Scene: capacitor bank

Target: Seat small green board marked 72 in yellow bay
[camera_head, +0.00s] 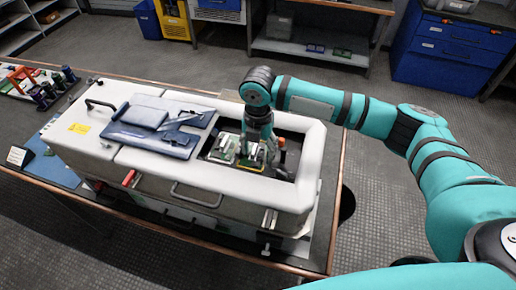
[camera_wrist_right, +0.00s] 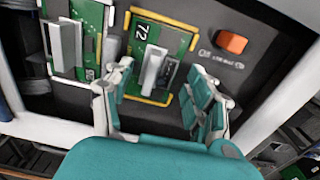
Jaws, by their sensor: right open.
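The small green board marked 72 (camera_wrist_right: 138,48) lies within the yellow-edged bay (camera_wrist_right: 160,14) in the wrist view. A pale upright grip (camera_wrist_right: 153,68) stands on it. I cannot tell whether it is fully down in the bay. My right gripper (camera_wrist_right: 163,95) is open, with one finger on each side of the board's near part and nothing clamped between them. In the head view my right gripper (camera_head: 256,152) reaches down into the open white cabinet (camera_head: 312,150) and partly hides the board. My left gripper is not in view.
Another green board (camera_wrist_right: 92,14) with a pale grip sits to the left. An orange knob (camera_wrist_right: 232,42) is to the right of the bay. The cabinet's white rim surrounds the opening. A blue folded cover (camera_head: 160,125) lies on top, and colored parts (camera_head: 40,85) stand at far left.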

